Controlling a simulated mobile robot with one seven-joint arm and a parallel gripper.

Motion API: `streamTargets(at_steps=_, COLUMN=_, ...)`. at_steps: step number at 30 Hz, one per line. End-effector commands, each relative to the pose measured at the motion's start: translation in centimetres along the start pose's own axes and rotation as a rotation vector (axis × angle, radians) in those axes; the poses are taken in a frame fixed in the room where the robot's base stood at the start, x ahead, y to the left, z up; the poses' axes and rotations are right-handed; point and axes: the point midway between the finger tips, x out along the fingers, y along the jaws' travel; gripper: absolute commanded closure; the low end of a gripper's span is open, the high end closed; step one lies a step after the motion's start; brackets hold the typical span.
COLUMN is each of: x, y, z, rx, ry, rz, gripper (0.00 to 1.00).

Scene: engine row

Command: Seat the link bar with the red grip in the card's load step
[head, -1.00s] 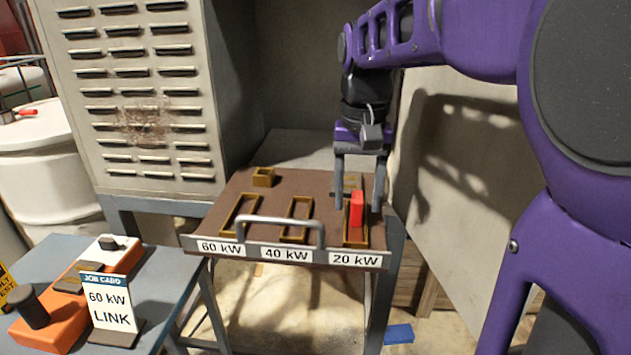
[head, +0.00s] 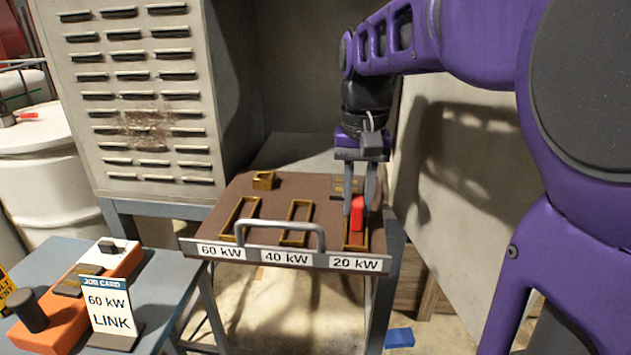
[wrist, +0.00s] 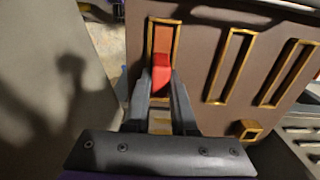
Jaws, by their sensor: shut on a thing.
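The link bar's red grip (head: 357,213) stands at the 20 kW slot (head: 356,245), the rightmost of three brass-framed slots on the brown board. My gripper (head: 359,208) reaches down from above and is shut on the red grip; the wrist view shows the grip (wrist: 161,72) between the two fingers. The bar below the grip is mostly hidden. The job card (head: 107,305) on the side table reads 60 kW LINK. The 60 kW slot (head: 239,218) at the left is empty.
The 40 kW slot (head: 296,222) in the middle is empty. A grey handle (head: 281,222) arches over the board's front edge. A small brass block (head: 264,180) sits at the back left. A louvred cabinet and a pale panel flank the board.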

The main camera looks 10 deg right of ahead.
Motion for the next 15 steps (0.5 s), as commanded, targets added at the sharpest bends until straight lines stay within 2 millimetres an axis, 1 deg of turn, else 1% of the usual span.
streamTargets(at_steps=2, x=-0.1, y=0.0, z=0.0, rx=0.0, ry=0.001, rz=0.0, gripper=1.0)
streamTargets(at_steps=5, x=-0.8, y=0.0, z=-0.1, rx=0.0, ry=0.003, rz=-0.001, gripper=1.0)
streamTargets(at_steps=8, x=-2.4, y=0.0, z=-0.1, rx=0.0, ry=0.004, rz=-0.001, gripper=1.0)
streamTargets(at_steps=15, x=-7.3, y=0.0, z=-0.1, rx=0.0, ry=0.004, rz=-0.001, gripper=1.0)
